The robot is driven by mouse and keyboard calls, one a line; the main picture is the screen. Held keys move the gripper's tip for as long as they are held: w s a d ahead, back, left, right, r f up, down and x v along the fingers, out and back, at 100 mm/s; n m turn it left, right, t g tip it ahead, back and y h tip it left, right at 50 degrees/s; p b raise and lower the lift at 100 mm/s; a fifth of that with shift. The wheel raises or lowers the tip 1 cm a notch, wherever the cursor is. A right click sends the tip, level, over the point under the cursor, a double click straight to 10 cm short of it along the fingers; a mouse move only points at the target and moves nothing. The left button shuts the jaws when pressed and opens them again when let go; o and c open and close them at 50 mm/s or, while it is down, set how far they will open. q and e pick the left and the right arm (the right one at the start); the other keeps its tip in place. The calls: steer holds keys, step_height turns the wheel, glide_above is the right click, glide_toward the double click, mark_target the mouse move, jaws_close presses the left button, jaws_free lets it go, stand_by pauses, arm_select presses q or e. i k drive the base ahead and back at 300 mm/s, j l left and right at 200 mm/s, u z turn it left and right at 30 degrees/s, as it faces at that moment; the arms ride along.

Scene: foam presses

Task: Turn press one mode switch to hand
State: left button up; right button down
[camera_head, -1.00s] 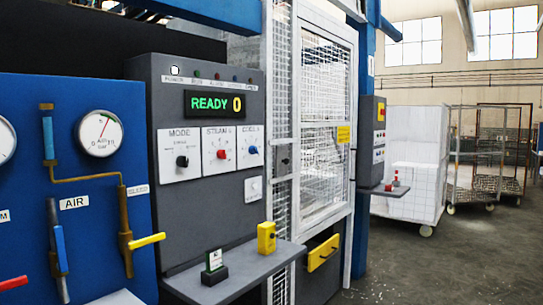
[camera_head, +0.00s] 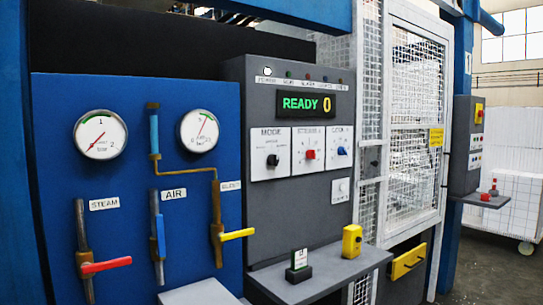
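The press control panel (camera_head: 262,215) is a dark grey cabinet in the middle of the head view, with a lit green and yellow display (camera_head: 307,104) reading "READY 0". Below the display, at the left of three white plates, is the mode switch (camera_head: 272,160), a black knob on a plate marked MODE. Its small position labels are too blurred to read. Beside it are a red knob (camera_head: 310,154) and a blue knob (camera_head: 342,151). Neither of my grippers is in view.
A grey shelf (camera_head: 335,268) juts out below the panel, bearing a yellow box (camera_head: 352,241) and a small black-and-green stand (camera_head: 299,266). Left is a blue panel (camera_head: 130,190) with gauges and coloured valve handles. A white mesh gate (camera_head: 415,120) stands right. Floor shows at far right.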

mark_target(273, 161)
steer(key=i+l, duration=0.15)
steer(key=l, duration=0.2)
steer(key=i+l, duration=0.15)
steer(key=l, duration=0.25)
steer(key=i+l, duration=0.15)
steer(key=l, duration=0.2)
steer(key=i+l, duration=0.15)
steer(key=l, duration=0.2)
steer(key=i+l, duration=0.15)
steer(key=l, duration=0.2)
steer(key=i+l, duration=0.1)
steer(key=l, duration=0.3)
steer(key=i+l, duration=0.15)
steer(key=l, duration=0.2)
steer(key=i+l, duration=0.15)
steer(key=l, duration=0.2)
